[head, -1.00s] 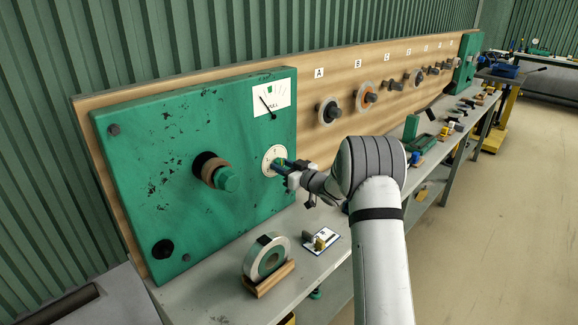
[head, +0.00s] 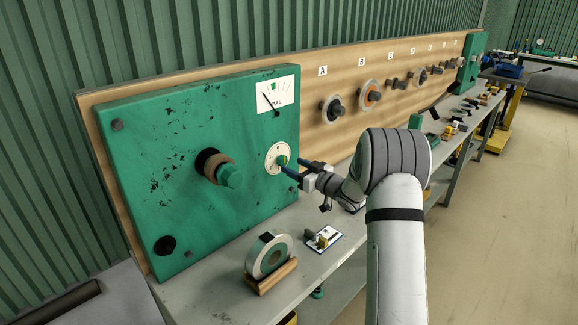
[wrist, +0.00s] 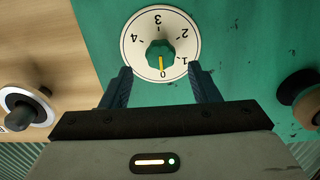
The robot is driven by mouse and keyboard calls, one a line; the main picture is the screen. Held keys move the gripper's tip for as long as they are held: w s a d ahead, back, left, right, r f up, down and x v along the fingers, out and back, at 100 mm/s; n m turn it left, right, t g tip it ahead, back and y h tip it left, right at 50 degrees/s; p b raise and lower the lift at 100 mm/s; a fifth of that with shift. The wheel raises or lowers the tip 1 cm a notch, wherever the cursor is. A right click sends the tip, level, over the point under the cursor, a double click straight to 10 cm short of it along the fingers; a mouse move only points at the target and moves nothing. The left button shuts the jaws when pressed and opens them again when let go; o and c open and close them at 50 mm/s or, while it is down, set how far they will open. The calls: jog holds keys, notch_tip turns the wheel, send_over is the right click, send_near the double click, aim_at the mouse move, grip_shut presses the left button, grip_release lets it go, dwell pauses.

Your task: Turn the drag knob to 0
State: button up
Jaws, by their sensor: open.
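The drag knob (wrist: 160,52) is a small green faceted knob on a white dial (wrist: 137,28) numbered 0 to 4. In the wrist view its yellow pointer lines up with the 0. In the head view the knob (head: 282,160) sits on the right part of the green panel (head: 140,200). My gripper (wrist: 159,78) is open, its two dark blue fingers apart and empty. The fingertips are just short of the knob and, in the wrist view, lie below it on either side. My gripper also shows in the head view (head: 297,170), right of the dial.
A tape roll (head: 268,256) in a wooden holder and a small card with parts (head: 323,238) lie on the bench below. Lettered hose fittings line the wooden board.

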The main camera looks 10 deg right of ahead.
jog(key=v, duration=0.2)
jog(key=shift+s+d, duration=0.2)
jog(key=shift+s, duration=0.15)
jog(key=s+d+r+m+g+h, duration=0.2)
jog(key=s+r+m+h, duration=0.1)
jog(key=s+h, duration=0.35)
jog(key=s+d+r+m+g+h, duration=0.1)
jog(key=s+d+r+m+h, duration=0.15)
jog(key=s+r+h, duration=0.35)
jog(key=s+a+f+g, duration=0.2)
jog(key=s+g, duration=0.1)
jog(key=s, duration=0.7)
jog(key=s+a+f+m+g+y, duration=0.1)
jog(key=s+a+f+g, duration=0.1)
jog(key=s, duration=0.9)
jog(key=s+a+f+g+y, duration=0.1)
jog(key=s+a+f+g, duration=0.2)
jog(key=s, duration=0.7)
jog(key=shift+s+m+g, duration=0.35)
jog(key=shift+g, duration=0.15)
